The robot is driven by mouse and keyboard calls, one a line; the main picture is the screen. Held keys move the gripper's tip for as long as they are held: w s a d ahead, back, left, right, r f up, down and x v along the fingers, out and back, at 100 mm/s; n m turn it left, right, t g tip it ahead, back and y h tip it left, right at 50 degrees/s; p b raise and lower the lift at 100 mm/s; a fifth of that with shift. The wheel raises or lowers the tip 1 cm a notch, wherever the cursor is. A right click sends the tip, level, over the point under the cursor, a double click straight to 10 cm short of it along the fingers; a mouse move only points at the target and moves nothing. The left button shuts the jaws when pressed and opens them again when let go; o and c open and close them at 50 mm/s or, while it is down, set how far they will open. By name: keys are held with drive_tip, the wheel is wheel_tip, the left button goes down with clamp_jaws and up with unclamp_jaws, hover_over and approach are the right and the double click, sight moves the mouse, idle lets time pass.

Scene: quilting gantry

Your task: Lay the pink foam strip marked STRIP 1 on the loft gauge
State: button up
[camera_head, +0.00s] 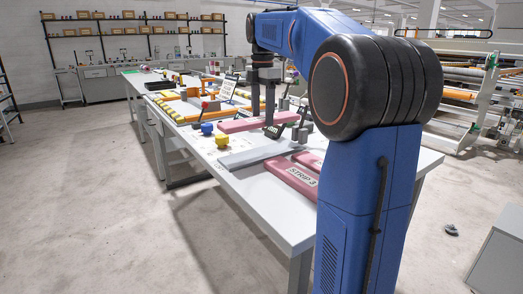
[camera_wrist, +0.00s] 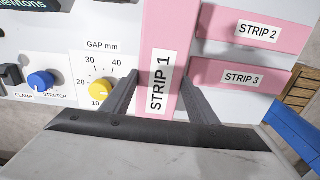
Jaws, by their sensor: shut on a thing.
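The pink foam strip marked STRIP 1 (camera_wrist: 165,45) runs up between the two dark fingers of my gripper (camera_wrist: 160,98) in the wrist view, its label readable. In the head view my gripper (camera_head: 270,127) is shut on this pink strip (camera_head: 237,125), which lies roughly level over the bench; I cannot tell whether it touches anything below. I cannot surely pick out the loft gauge. A white panel with a yellow GAP mm knob (camera_wrist: 100,89) and a blue CLAMP/STRETCH knob (camera_wrist: 40,81) is left of the strip in the wrist view.
Pink strips STRIP 2 (camera_wrist: 258,30) and STRIP 3 (camera_wrist: 242,76) lie to the right of my gripper in the wrist view. A flat grey bar (camera_head: 262,153) lies on the white bench (camera_head: 262,183) in front of the held strip. Yellow pieces and small devices crowd the bench's far part.

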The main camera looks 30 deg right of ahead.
sight(263, 152)
drive_tip(key=shift+w+f, duration=0.1)
drive_tip(key=shift+f, duration=0.1)
drive_tip(key=shift+d+f, duration=0.1)
drive_tip(key=shift+f, duration=4.7)
drive_tip(key=shift+f, duration=0.15)
drive_tip(key=o, duration=1)
wheel_tip(263, 152, up, 12)
drive_tip(key=shift+r, duration=0.2)
